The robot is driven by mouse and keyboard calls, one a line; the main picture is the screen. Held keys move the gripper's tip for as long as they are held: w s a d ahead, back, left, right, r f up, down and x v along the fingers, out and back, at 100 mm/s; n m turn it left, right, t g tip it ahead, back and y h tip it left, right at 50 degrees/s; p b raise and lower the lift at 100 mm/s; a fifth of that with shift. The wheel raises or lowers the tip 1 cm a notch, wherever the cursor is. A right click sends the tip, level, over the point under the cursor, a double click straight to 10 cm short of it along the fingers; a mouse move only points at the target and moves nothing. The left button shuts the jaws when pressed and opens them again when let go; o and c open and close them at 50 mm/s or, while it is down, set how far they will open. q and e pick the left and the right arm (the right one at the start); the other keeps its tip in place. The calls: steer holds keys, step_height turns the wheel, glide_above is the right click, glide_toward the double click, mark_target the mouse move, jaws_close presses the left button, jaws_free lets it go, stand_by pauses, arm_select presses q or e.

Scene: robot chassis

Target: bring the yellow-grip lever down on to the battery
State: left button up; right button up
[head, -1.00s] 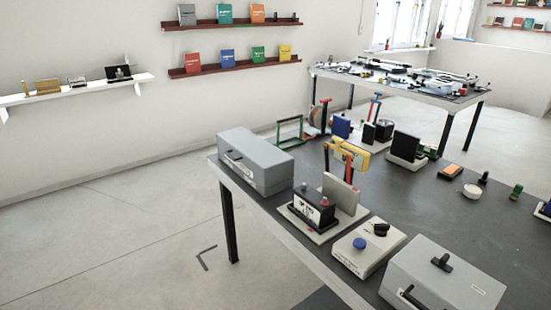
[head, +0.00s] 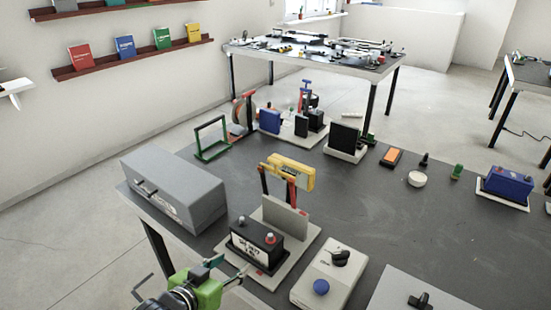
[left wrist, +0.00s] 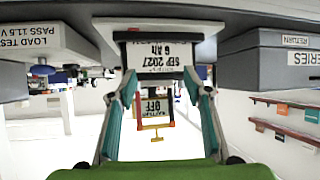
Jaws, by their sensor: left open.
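The yellow-grip lever (head: 292,172) stands raised on black and red posts, behind the battery in the head view. The black battery (head: 257,243) with a white label sits on a pale base plate (head: 290,262), in front of an upright grey panel. In the left wrist view, which appears upside down, the battery label (left wrist: 158,55) shows at the top centre. My left gripper (head: 233,264) is at the table's near edge, just left of and in front of the battery. Its teal fingers (left wrist: 163,85) are spread and empty, pointing towards the battery, apart from the lever. My right gripper is not in view.
A long grey box (head: 175,188) stands left of the battery. A pale unit (head: 322,278) with a blue knob is at its right, and another grey box (head: 425,292) lies further right. A green frame (head: 212,140) stands behind.

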arm_select(q)
steer(key=w+d+r+m+t+h, duration=0.1)
steer(key=w+d+r+t+h, duration=0.15)
steer(key=w+r, duration=0.55)
steer(key=m+t+h, duration=0.1)
steer(key=m+h, duration=0.1)
steer(key=h, duration=0.1)
glide_toward(273, 162)
steer(key=p+x, duration=0.2)
steer(key=x, duration=0.7)
steer(key=shift+w+d+r+p, duration=0.1)
steer(key=shift+w+d+p, duration=0.1)
steer(key=shift+p, duration=0.2)
steer(key=shift+w+d, duration=0.4)
steer(key=shift+w, duration=0.1)
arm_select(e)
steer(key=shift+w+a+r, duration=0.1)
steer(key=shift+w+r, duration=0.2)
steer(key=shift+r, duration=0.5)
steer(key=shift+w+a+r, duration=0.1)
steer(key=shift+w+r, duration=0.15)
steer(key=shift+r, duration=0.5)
